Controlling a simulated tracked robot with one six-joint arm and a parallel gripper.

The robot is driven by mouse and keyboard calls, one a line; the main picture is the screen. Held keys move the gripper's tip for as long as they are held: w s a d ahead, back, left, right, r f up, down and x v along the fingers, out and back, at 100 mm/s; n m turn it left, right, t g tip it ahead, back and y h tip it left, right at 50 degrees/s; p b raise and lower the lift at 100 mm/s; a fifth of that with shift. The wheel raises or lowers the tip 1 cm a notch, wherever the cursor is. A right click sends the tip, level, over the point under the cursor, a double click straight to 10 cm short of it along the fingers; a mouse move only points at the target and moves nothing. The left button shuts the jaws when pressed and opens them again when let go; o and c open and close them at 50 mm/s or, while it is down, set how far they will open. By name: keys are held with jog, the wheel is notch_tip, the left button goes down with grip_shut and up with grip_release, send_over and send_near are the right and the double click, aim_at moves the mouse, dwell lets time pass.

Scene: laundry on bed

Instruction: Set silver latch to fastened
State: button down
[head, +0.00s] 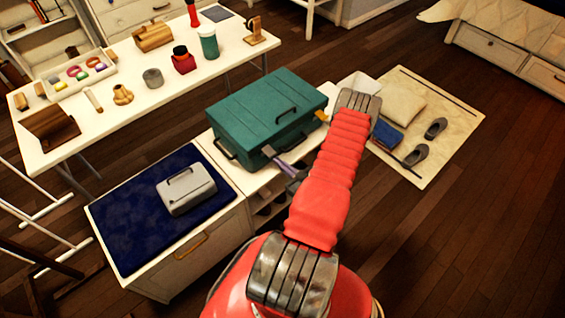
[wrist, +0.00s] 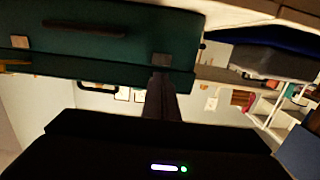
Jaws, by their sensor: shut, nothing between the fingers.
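A teal case (head: 262,112) with dark handles stands closed on the white cabinet, and its front side fills the top of the wrist view (wrist: 100,45). A small grey latch plate (wrist: 161,60) sits on that side near the lid seam. A second, paler plate (wrist: 20,41) shows further left, with a yellow tab (wrist: 15,67) near it. My gripper (head: 277,158) is shut and empty at the front of the case. In the wrist view its fingers (wrist: 161,78) overlap the grey latch's edge; I cannot tell whether they touch it. The latch's setting is unclear.
A grey metal box (head: 186,190) lies on the navy cloth (head: 125,225) left of the case. A white table (head: 110,125) with several small items stands behind. A mat (head: 450,135) with slippers and a cushion lies on the floor at right.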

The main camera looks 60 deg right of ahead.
jog(key=s+a+r, duration=0.2)
jog(key=s+r, duration=0.6)
jog(key=r, duration=0.1)
jog(key=shift+s+a+r, duration=0.2)
jog(key=shift+s, duration=0.15)
dwell(0.4)
